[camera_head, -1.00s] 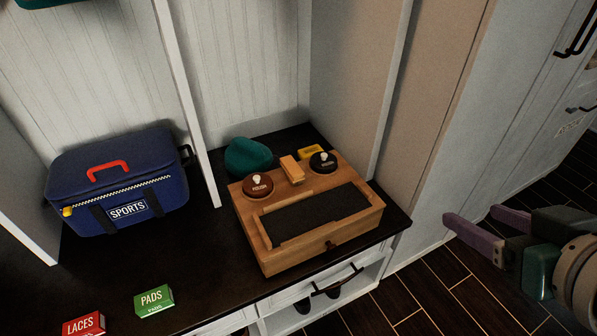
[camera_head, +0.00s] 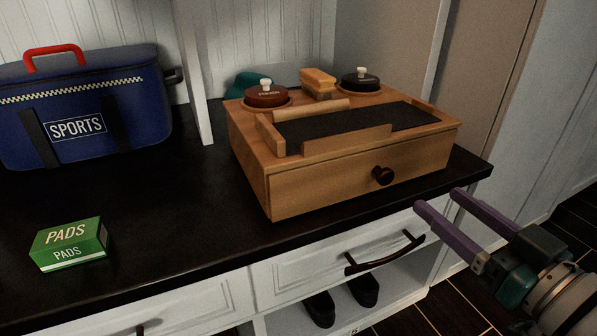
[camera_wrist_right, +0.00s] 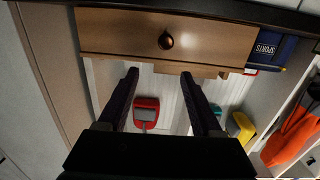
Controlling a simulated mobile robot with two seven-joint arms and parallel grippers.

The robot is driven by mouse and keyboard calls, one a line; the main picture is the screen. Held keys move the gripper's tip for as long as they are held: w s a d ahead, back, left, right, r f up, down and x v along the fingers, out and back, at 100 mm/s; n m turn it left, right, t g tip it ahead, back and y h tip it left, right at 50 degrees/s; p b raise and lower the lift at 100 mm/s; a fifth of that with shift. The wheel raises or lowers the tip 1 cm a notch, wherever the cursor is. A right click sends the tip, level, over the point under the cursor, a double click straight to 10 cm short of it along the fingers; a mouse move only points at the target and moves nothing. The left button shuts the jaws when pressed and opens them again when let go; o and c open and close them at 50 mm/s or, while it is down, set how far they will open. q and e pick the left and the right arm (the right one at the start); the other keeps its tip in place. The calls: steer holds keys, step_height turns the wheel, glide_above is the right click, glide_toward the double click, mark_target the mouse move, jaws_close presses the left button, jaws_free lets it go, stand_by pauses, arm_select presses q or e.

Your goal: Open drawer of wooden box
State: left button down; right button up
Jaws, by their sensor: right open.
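The wooden box (camera_head: 250,165) sits on the dark bench top. Its drawer front (camera_head: 325,188) looks flush with the box, with a round dark knob (camera_head: 383,175) right of its middle. My right gripper (camera_head: 438,199) is open and empty, its purple fingers pointing toward the box from the right, near the bench's front edge and apart from the knob. In the right wrist view, the drawer front (camera_wrist_right: 110,35) and knob (camera_wrist_right: 166,41) show at the top, beyond the spread fingers of the right gripper (camera_wrist_right: 159,76). My left gripper is out of view.
A brown-lidded tin (camera_head: 266,97), a black-lidded tin (camera_head: 360,82) and a brush (camera_head: 318,82) sit on the box. A blue sports bag (camera_head: 90,110) and a green pads box (camera_head: 70,245) stand left. A bench drawer handle (camera_head: 386,255) juts out below.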

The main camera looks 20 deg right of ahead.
mark_target(388, 179)
steer(key=shift+y, duration=0.3)
steer(key=w+f+b, duration=0.1)
steer(key=w, duration=0.2)
steer(key=w+a+f+b, duration=0.1)
steer(key=w+b, duration=0.1)
steer(key=w, duration=0.1)
steer(key=w+b, duration=0.2)
steer(key=w, duration=0.1)
steer(key=shift+a+f, duration=0.15)
steer(key=shift+f, duration=0.25)
steer(key=shift+w+r, duration=0.1)
steer(key=shift+w, duration=0.6)
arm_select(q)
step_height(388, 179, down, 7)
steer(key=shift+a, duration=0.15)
arm_select(e)
jaws_close()
